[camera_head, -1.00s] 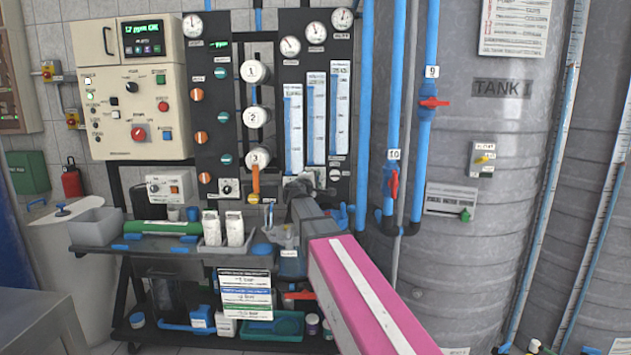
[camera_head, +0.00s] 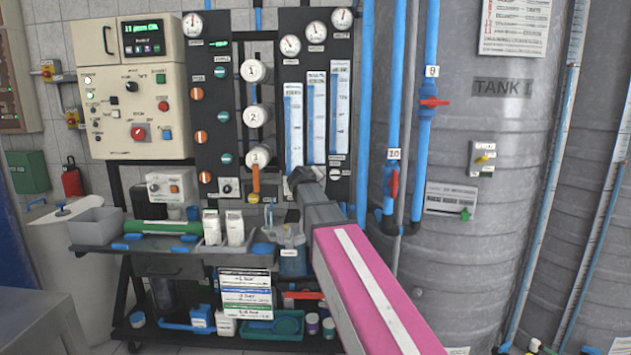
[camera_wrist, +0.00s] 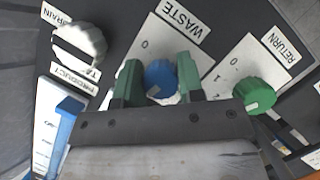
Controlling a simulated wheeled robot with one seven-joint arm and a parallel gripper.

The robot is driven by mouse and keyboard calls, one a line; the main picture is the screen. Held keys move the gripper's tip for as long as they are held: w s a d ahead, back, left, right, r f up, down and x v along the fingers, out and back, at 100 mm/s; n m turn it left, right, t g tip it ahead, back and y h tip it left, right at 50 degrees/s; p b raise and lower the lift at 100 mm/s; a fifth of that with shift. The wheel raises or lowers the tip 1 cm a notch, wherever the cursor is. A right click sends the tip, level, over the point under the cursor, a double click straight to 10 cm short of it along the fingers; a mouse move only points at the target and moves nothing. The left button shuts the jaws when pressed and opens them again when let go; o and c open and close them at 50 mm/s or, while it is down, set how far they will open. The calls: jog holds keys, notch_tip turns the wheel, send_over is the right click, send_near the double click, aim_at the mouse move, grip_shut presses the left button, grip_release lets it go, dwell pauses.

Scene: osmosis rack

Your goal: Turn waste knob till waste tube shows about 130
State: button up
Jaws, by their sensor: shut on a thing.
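The knob's white mark points toward the lower left. In the head view my arm hides the knob at the panel's lower edge. Three upright flow tubes (camera_head: 316,118) stand above it on the black panel. Their labels and readings are too small to read, so I cannot tell the waste tube's value.
In the wrist view a green RETURN knob (camera_wrist: 254,95) is close on the right and a white DRAIN knob (camera_wrist: 80,42) on the left. A shelf (camera_head: 170,248) with bottles lies below the panel. Blue pipes (camera_head: 366,110) and a grey tank (camera_head: 490,230) stand right.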

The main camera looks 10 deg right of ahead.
jog(key=shift+m+y, duration=0.4)
jog(key=shift+m, duration=0.2)
jog(key=shift+f, duration=0.1)
jog(key=o, duration=0.9)
jog(key=v, duration=1.1)
jog(key=shift+w, duration=0.1)
